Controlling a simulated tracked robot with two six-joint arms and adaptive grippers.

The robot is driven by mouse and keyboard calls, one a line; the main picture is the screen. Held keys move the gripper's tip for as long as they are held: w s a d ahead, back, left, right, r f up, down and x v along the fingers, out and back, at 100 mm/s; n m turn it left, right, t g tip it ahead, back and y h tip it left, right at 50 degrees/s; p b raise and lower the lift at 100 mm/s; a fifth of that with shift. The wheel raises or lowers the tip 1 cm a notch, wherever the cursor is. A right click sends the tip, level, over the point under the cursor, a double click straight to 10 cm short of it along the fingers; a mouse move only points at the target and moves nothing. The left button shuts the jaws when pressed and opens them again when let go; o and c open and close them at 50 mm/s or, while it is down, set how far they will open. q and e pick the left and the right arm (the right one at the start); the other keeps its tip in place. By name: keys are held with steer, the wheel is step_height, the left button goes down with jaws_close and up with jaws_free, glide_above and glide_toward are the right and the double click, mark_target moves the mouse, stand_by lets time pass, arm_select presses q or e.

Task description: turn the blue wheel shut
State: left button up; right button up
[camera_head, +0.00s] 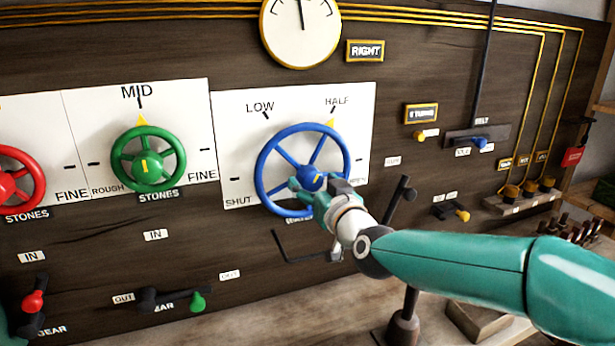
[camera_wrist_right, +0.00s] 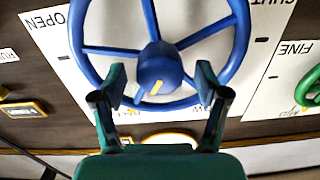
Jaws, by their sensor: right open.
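The blue wheel (camera_head: 311,172) is on the white plate in the middle of the dark panel, with its yellow pointer (camera_head: 331,122) at the HALF mark. The plate reads SHUT, LOW and HALF; its last label is partly hidden by my right arm. My right gripper (camera_head: 312,187) is in front of the wheel's lower middle. In the right wrist view, which is upside down, the open fingers (camera_wrist_right: 161,86) stand on either side of the blue hub (camera_wrist_right: 158,66). I cannot tell whether they touch it.
A green wheel (camera_head: 149,141) and a red wheel (camera_head: 38,184) sit to the left. A round gauge (camera_head: 300,30) hangs above. A bent black rod (camera_head: 290,260) and a black lever (camera_head: 402,190) are near my right arm. Small switches line the right side.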

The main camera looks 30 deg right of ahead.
steer(key=shift+x, duration=1.5)
steer(key=c, duration=1.1)
steer(key=shift+a, duration=0.1)
steer(key=shift+c, duration=0.3)
